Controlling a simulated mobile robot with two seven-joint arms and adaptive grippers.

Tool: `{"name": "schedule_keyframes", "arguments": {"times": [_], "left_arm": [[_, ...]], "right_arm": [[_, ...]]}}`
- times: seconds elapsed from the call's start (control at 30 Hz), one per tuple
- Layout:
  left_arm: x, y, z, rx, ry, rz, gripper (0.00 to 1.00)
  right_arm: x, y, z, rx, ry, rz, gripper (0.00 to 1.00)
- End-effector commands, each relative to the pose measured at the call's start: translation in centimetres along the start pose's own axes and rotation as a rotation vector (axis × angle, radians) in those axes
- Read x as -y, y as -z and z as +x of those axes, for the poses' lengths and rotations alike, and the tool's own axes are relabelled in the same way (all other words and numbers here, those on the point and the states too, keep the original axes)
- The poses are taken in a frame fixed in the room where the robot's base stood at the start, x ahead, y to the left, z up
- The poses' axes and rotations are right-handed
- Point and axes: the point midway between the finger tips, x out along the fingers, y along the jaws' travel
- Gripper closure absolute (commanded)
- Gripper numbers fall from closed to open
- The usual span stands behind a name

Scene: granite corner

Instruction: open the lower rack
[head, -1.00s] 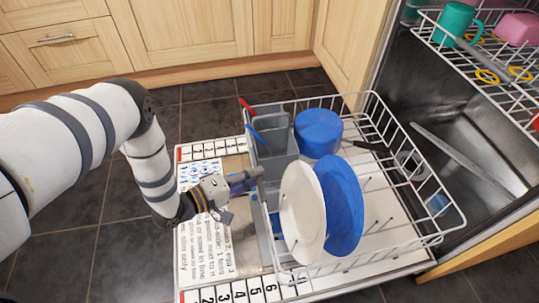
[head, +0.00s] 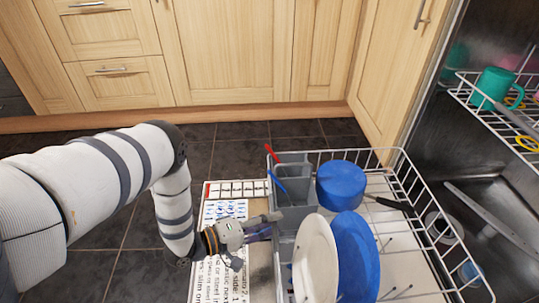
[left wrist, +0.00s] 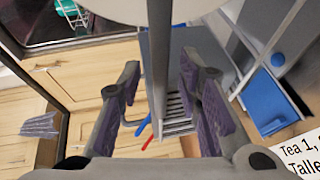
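The lower rack (head: 408,160) is a white wire basket. It stands pulled out over the lowered dishwasher door, outside the steel tub. It holds a grey cutlery basket (head: 296,192), a white plate (head: 314,262), a blue plate (head: 356,262) and a blue pot (head: 341,186) with a dark handle. My left gripper (head: 270,226) is at the rack's front side, beside the cutlery basket. My right gripper is not in view.
The door (head: 203,288) carries a printed sheet with text and pictures. The upper rack (head: 468,97) holds a teal mug (head: 493,88) at the right. Wooden cabinets (head: 235,50) stand behind. Dark floor tiles (head: 125,262) are clear left of the door.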

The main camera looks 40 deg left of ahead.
Motion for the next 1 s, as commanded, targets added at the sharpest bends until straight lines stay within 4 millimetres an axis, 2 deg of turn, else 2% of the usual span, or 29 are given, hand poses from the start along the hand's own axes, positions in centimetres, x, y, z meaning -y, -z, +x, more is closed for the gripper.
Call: {"name": "schedule_keyframes", "arguments": {"times": [0.17, 0.43, 0.6, 0.73, 1.0], "left_arm": [[0.1, 0.0, -0.8, 0.0, 0.002, -0.001, 0.68], [0.1, 0.1, -7.8, -0.002, 0.004, -0.002, 0.68], [0.1, 0.0, -11.0, -0.001, 0.002, 0.0, 0.68], [0.0, 0.0, -12.0, -0.001, 0.0, -0.001, 0.68], [0.0, 0.0, -12.0, 0.0, 0.0, 0.0, 0.68]], "right_arm": [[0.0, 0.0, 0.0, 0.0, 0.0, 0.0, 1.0], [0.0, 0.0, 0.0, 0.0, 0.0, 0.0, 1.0], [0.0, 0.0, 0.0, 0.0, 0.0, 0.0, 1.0], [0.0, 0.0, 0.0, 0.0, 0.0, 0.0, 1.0], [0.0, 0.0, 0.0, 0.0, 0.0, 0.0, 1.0]]}}
